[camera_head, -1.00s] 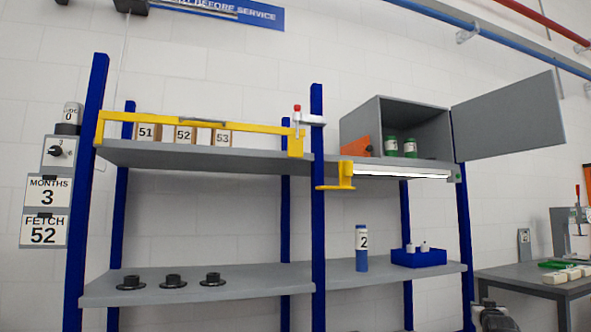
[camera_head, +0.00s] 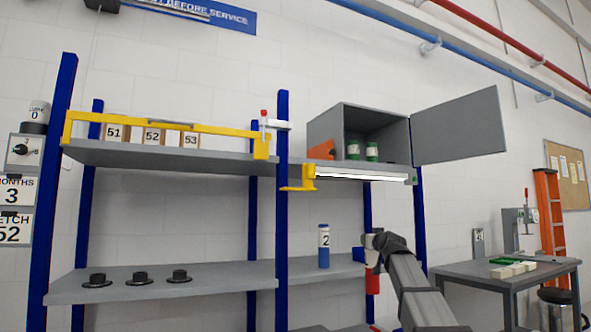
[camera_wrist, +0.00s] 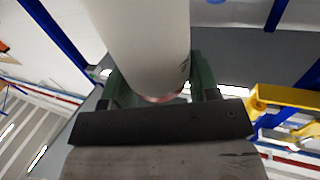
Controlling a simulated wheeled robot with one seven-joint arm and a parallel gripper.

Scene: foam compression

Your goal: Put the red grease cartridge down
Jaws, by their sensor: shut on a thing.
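My gripper (camera_head: 374,250) is shut on the red grease cartridge (camera_head: 372,283). The cartridge shows a red lower part and a white upper part in the head view, and it looks roughly upright. It is in front of the right part of the lower shelf, to the right of a blue-and-white cartridge marked 2 (camera_head: 324,246). The wrist view shows a large white cylinder (camera_wrist: 145,45) between the greenish fingers of my gripper (camera_wrist: 158,92). I cannot tell how far the cartridge is from the shelf.
The lower shelf (camera_head: 225,275) has several black round parts (camera_head: 138,278) at left. A yellow bracket (camera_head: 300,180) hangs below the upper shelf. An open grey cabinet (camera_head: 335,120) stands above. A table (camera_head: 500,270) is at right.

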